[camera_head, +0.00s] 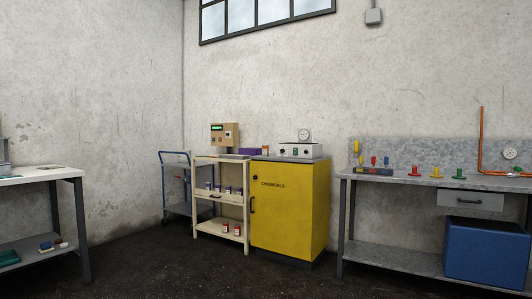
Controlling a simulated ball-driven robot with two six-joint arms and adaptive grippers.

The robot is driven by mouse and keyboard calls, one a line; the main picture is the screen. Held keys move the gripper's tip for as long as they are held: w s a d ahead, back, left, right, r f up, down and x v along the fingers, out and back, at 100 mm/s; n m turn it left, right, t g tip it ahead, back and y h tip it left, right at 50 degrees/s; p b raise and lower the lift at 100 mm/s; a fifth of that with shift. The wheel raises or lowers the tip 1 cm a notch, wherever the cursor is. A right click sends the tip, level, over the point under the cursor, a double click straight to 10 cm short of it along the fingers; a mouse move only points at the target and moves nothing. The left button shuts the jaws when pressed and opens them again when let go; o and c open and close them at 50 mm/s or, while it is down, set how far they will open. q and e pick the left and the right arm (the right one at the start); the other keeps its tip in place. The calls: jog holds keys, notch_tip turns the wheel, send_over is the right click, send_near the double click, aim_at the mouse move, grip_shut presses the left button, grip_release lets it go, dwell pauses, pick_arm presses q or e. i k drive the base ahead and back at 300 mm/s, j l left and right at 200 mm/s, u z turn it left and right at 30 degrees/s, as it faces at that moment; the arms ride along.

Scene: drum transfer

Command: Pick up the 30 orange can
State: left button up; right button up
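A small can (265,150) with orange-red and white colouring stands on top beside the yellow cabinet's left end. Two similar red-and-white cans stand on the bottom shelf of the cream rack, one to the left (225,227) and one to the right (237,230). All are far off and too small for me to read any number, so I cannot tell which is the 30 orange can. Neither of my grippers is in view.
The cream rack (221,197) holds several purple-and-white cans. The yellow chemicals cabinet (289,215) stands beside it. A blue cart (174,157) is behind left. A workbench (73,174) is at left, a grey bench (400,178) at right. The dark floor (200,275) between is clear.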

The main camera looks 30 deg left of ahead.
aim_at(265, 148)
jog(key=i+j+u, duration=1)
jog(key=i, duration=0.35)
jog(key=i+u, duration=0.35)
jog(key=i, duration=2.2)
jog(key=i+j+z, duration=0.1)
jog(key=i, duration=0.65)
jog(key=i+j+z, duration=0.15)
jog(key=i, duration=0.65)
